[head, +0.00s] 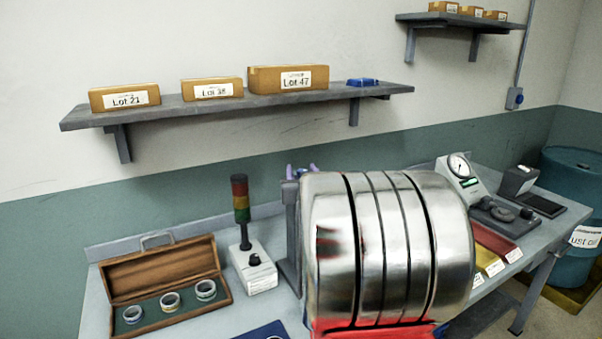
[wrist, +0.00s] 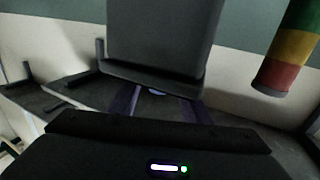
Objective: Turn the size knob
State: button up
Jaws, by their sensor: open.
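I cannot make out a size knob in either view. In the head view my own silver banded arm fills the middle and hides the bench behind it. Two purple fingertips of my gripper (head: 301,170) show just above it, near a dark grey upright (head: 289,225). In the wrist view, which looks upside down, my gripper (wrist: 160,103) has its purple fingers apart with nothing seen between them. A dark grey block (wrist: 160,35) with a ledge stands just beyond them, with a small blue spot (wrist: 155,92) at its edge. I cannot tell whether they touch.
A signal tower (head: 240,205) on a white box (head: 253,272) stands left of my arm. An open wooden case (head: 165,270) holds rings. A dial gauge (head: 459,170) and red and yellow trays (head: 490,245) lie right. A shelf (head: 240,103) with boxes hangs above.

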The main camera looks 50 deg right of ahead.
jog(key=shift+a, duration=0.1)
jog(key=c, duration=1)
jog(key=shift+c, duration=0.2)
jog(key=shift+w+m+g+h, duration=0.1)
jog(key=shift+m+g+h, duration=2.25)
jog(key=shift+g, duration=0.55)
jog(key=shift+m+g+h, duration=0.25)
jog(key=shift+m+g, duration=0.2)
jog(key=shift+g, duration=0.15)
jog(key=shift+m+g+h, duration=0.7)
jog(key=shift+m+g, duration=1.2)
jog(key=shift+g, duration=1)
jog(key=shift+m+g, duration=1.1)
jog(key=shift+g, duration=0.6)
jog(key=shift+r, duration=0.1)
